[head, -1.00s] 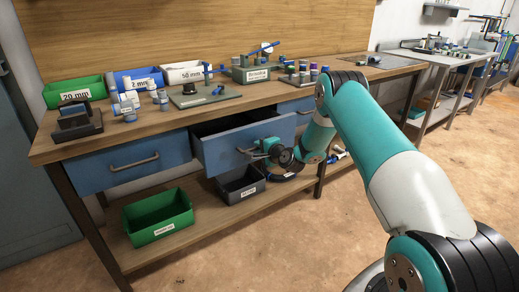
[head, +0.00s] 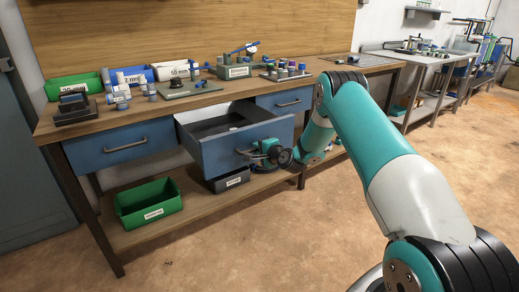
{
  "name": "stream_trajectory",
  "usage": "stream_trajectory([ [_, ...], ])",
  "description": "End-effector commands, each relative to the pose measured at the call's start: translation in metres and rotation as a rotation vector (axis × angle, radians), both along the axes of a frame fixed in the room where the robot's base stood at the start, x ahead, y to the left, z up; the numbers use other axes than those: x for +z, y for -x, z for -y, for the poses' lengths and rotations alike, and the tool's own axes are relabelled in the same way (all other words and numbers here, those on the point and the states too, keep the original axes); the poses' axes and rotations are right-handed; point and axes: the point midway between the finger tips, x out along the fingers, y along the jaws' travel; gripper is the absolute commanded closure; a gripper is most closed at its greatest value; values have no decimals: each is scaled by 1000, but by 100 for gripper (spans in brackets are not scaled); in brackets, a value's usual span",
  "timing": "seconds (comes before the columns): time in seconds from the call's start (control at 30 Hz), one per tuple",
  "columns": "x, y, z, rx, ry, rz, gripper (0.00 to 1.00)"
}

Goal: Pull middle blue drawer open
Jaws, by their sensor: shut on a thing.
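The middle blue drawer (head: 222,153) stands pulled out from under the workbench, between two other blue drawers. Its dark inside shows, with a small light item (head: 233,129) in it. My gripper (head: 247,153) is at the drawer's front and shut on its handle, which the gripper partly hides. My teal and white arm reaches to it from the right. The left blue drawer (head: 90,153) and the right blue drawer (head: 275,101) are shut.
The workbench (head: 50,129) carries green, blue and white bins and several fittings. On the lower shelf (head: 125,236) stand a green bin (head: 147,205) and a dark bin (head: 230,181), the latter below the open drawer. The floor in front is clear.

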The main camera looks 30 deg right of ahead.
Motion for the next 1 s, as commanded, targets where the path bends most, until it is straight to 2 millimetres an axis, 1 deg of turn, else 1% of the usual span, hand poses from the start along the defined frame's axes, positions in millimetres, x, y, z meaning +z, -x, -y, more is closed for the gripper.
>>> stream_trajectory([
  [0.1,0,0,3,-6,3,1,100],
  [0.13,0,0,3,-6,3,1,79],
  [0.17,0,0,3,-5,3,1,72],
  [0.2,0,0,2,-5,3,1,62],
  [0.23,0,0,2,-4,3,1,60],
  [0.53,0,2,1,-3,2,0,60],
  [0.67,2,15,3,-4,1,-1,60],
  [0.77,7,33,4,-7,-1,-2,60],
  [1.0,16,95,7,-10,-3,-3,60],
])
